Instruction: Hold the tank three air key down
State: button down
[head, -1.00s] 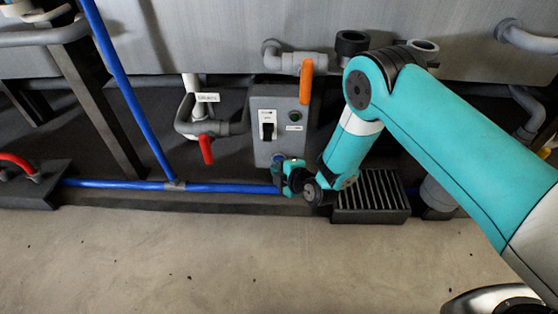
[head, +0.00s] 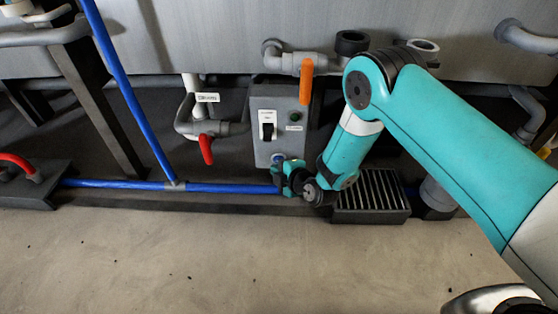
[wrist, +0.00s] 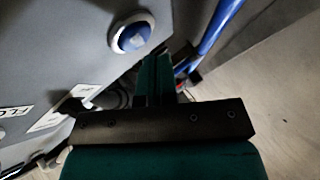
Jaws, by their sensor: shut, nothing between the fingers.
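A grey control box (head: 262,101) hangs below the tank wall. Near its lower edge is a round blue button (head: 278,158); in the wrist view this blue button (wrist: 131,37) sits in a pale ring. No readable label ties it to tank three air. The box also carries a black switch (head: 267,131) and a small green round part (head: 296,116). My gripper (head: 284,170) is at the box's lower edge, just below the blue button. In the wrist view my gripper (wrist: 156,66) is shut and empty, its tip close beside the button's ring. I cannot tell whether they touch.
An orange handle (head: 306,82) hangs in front of the box's upper right. A red valve handle (head: 206,149) is to its left. A blue pipe (head: 120,184) runs low along the wall. A slatted dark block (head: 371,197) stands right of my gripper. The floor in front is clear.

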jog(key=shift+w, duration=0.15)
dwell(0.4)
jog(key=shift+w, duration=0.3)
jog(key=shift+w+b, duration=0.3)
jog(key=shift+w, duration=0.1)
dwell(1.9)
jog(key=shift+s, duration=0.15)
jog(key=shift+s+p, duration=0.4)
jog(key=shift+s, duration=0.3)
jog(key=shift+s+a+p, duration=0.1)
jog(key=shift+s+p, duration=0.95)
jog(key=shift+s, duration=1.45)
